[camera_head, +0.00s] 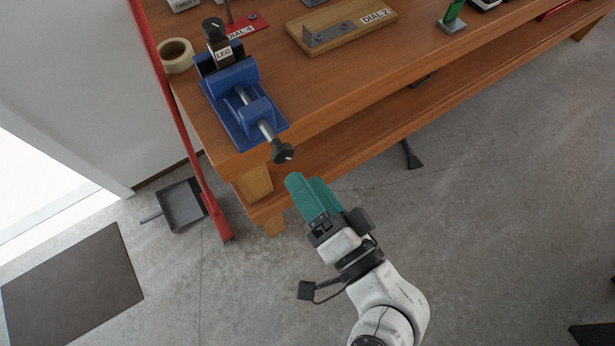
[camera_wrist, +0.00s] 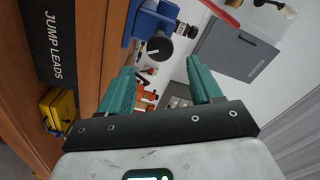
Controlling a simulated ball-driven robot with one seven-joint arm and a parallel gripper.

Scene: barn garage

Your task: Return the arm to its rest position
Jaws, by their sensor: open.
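My gripper (camera_head: 312,190) has teal fingers and is in the head view, in front of the near left corner of the wooden workbench (camera_head: 345,88). It is over the concrete floor and apart from the bench. In the wrist view its two fingers (camera_wrist: 165,80) stand apart with nothing between them. My white arm reaches up from the lower edge of the head view. The blue vise (camera_head: 236,108) stands on the bench corner, with its dark handle knob (camera_head: 282,152) close above the fingertips. A dark cylinder labelled LEG (camera_head: 217,42) is at the vise's top.
A tape roll (camera_head: 177,55), a wooden block labelled DIAL 2 (camera_head: 343,27) and a green piece (camera_head: 453,14) are on the bench. A red pole (camera_head: 178,110) and a dustpan (camera_head: 182,205) stand left of it. A mat (camera_head: 72,286) lies lower left.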

